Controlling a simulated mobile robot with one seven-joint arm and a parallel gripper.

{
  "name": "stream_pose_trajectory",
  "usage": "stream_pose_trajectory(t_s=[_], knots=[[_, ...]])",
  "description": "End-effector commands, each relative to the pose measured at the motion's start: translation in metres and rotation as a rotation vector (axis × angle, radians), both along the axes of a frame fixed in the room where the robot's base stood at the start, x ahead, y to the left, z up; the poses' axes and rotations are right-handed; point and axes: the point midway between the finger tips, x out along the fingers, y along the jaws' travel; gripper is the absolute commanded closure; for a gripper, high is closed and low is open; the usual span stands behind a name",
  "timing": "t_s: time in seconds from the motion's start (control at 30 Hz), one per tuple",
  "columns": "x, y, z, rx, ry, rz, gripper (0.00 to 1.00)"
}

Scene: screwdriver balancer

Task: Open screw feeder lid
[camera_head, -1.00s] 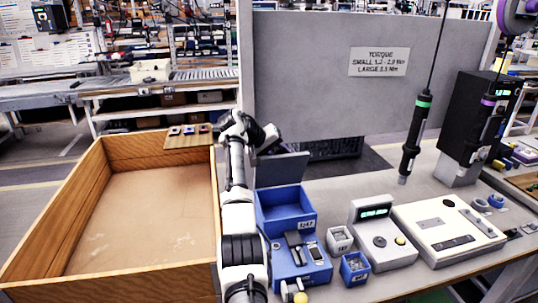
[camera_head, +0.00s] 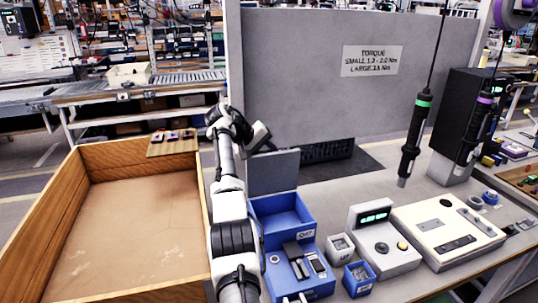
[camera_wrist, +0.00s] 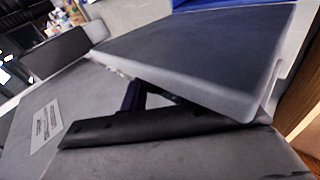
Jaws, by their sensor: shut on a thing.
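The screw feeder is the blue box (camera_head: 282,222) on the table just right of my arm in the head view. Its grey lid (camera_head: 273,173) stands raised, near upright, at the back of the box, and the blue bin below it is uncovered. In the wrist view the lid (camera_wrist: 205,50) is a large dark grey panel across the top. My gripper (camera_head: 262,141) is at the lid's top edge and shut on the lid. The exact grip of the fingers is hard to make out.
A wooden-walled crate (camera_head: 60,215) stands left of my arm. A grey panel (camera_head: 300,80) rises behind the table. A hanging screwdriver (camera_head: 411,150), small bins (camera_head: 359,278) and a display unit (camera_head: 385,240) are to the right.

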Motion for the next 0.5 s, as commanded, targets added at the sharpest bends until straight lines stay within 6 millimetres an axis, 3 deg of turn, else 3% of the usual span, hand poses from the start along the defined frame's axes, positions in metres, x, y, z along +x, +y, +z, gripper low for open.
stream_pose_trajectory(t_s=[0.2, 0.23, 0.37, 0.5], knots=[[0.0004, 0.0001, 0.0007, 0.000, -0.001, 0.002, 1.00], [0.0003, 0.0000, 0.0007, 0.000, -0.001, 0.002, 0.67], [0.0001, 0.0000, 0.0004, 0.000, 0.000, 0.001, 0.50], [0.0001, 0.0000, 0.0002, 0.000, 0.000, 0.000, 0.50]])
